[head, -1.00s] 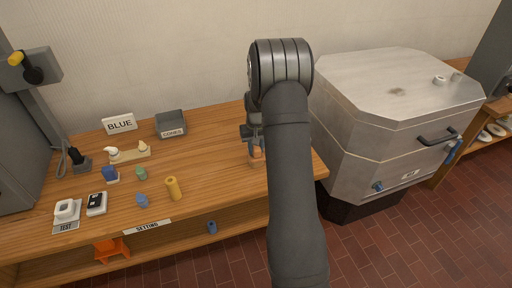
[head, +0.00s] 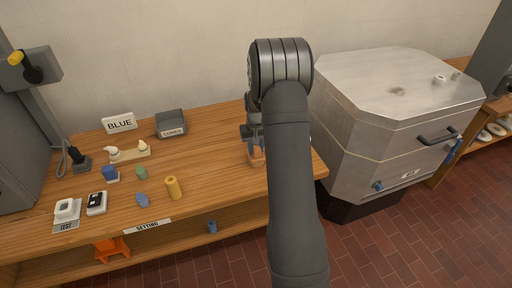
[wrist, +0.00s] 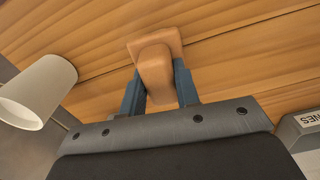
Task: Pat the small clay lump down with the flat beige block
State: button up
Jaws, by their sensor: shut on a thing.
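My gripper (wrist: 160,88) is shut on the flat beige block (wrist: 155,68), gripping its raised handle part between the two blue-grey fingers. The block's wider square plate (wrist: 172,40) shows beyond the handle, over the wooden bench top. In the head view the block (head: 257,158) is at the right part of the bench, below my gripper (head: 255,147) and partly hidden by my arm. I cannot make out the small clay lump in either view. I cannot tell whether the block touches the bench or anything under it.
A white cylinder (wrist: 38,92) stands left of my gripper in the wrist view. A grey bin labelled CONES (head: 170,124) is at the bench's back. A metal kiln-like box (head: 390,120) is right of the bench.

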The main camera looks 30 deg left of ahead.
jog(key=shift+r, duration=1.75)
jog(key=shift+f, duration=0.15)
jog(key=shift+f, duration=1.05)
jog(key=shift+f, duration=0.3)
jog(key=shift+f, duration=0.3)
jog(key=shift+f, duration=0.2)
dwell(0.8)
jog(key=shift+r, duration=1.75)
